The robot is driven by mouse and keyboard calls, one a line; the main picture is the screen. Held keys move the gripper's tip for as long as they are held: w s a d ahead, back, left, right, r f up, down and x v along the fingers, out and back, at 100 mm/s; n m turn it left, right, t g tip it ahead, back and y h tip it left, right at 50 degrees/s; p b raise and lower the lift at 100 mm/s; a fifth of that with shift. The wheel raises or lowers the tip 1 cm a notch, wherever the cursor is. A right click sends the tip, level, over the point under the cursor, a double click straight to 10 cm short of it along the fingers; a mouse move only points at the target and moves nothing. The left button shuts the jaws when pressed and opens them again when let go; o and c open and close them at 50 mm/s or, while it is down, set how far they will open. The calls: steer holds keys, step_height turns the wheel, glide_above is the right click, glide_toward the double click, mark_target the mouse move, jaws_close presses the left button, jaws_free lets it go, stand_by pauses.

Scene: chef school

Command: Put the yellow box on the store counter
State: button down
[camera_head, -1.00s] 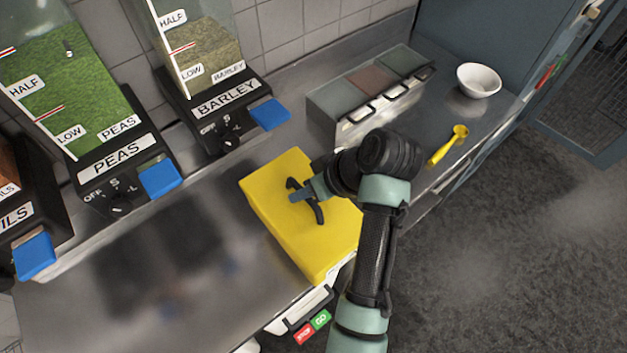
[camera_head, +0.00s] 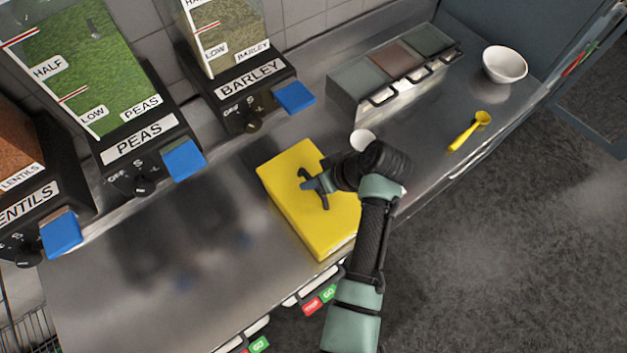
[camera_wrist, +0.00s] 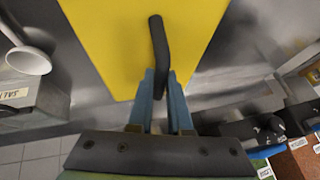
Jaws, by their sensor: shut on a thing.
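The yellow box (camera_head: 300,215) is a flat-sided block with a black handle on its face. It is over the steel counter (camera_head: 200,290), near its front edge; I cannot tell whether it touches the surface. My gripper (camera_head: 316,183) is shut on the black handle. In the wrist view the yellow box (camera_wrist: 110,45) fills the upper middle, and the blue fingers of my gripper (camera_wrist: 160,88) close around the lower part of the handle (camera_wrist: 158,40). My arm hides the box's right side.
Peas (camera_head: 135,145) and barley (camera_head: 250,90) dispensers line the back wall. A container block with several handles (camera_head: 395,80), a small white cup (camera_head: 361,138), a yellow scoop (camera_head: 468,130) and a white bowl (camera_head: 505,64) stand to the right. The counter's left part is clear.

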steer(key=shift+w+f, duration=0.1)
steer(key=shift+f, duration=0.65)
steer(key=c, duration=1.3)
jaws_free()
steer(key=shift+f, duration=0.2)
steer(key=o, duration=0.5)
steer(key=shift+c, duration=0.2)
